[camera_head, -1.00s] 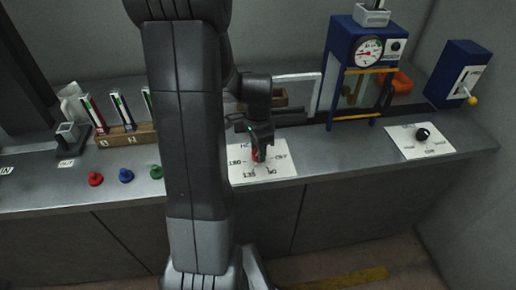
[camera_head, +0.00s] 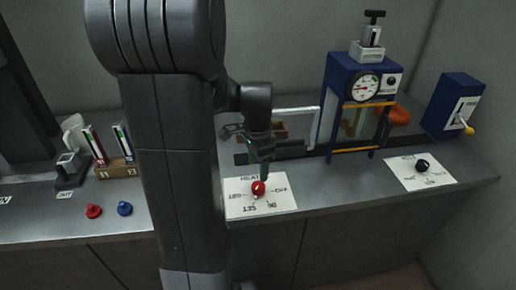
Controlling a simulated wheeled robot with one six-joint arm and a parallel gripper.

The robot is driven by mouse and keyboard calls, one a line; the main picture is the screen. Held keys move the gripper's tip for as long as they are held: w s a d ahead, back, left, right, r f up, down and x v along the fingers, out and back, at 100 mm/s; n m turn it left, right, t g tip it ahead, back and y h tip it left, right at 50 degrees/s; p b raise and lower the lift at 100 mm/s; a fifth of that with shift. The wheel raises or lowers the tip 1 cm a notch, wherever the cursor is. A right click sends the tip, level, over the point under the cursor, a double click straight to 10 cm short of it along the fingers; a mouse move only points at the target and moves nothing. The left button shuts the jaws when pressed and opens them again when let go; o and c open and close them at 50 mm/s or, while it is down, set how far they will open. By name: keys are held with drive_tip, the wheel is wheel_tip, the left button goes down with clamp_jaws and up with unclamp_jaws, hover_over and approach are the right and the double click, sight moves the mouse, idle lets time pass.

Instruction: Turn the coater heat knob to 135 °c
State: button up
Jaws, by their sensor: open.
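The red heat knob (camera_head: 258,188) stands on a white dial plate (camera_head: 285,206) on the counter. The plate reads HEAT, with OFF at right, 90 at lower right, 135 at lower left and 180 at left. A small pale mark shows at the knob's lower left edge, roughly on the side of 135; it is too small to read exactly. My gripper (camera_head: 264,157) is open and empty, pointing down just above and behind the knob. It appears apart from the knob.
A second plate with a black knob (camera_head: 422,166) lies at right. A blue press with a gauge (camera_head: 362,89) and a blue lever box (camera_head: 456,104) stand behind. Red (camera_head: 93,211) and blue (camera_head: 124,208) buttons are at left. My arm hides the middle left counter.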

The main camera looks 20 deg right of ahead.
sight(258, 185)
wheel_tip(258, 185, up, 7)
drive_tip(key=shift+f, duration=0.15)
drive_tip(key=shift+f, duration=0.15)
idle(0.4)
wheel_tip(258, 185, down, 14)
drive_tip(key=shift+r, duration=0.2)
idle(0.3)
drive_tip(key=shift+r, duration=0.1)
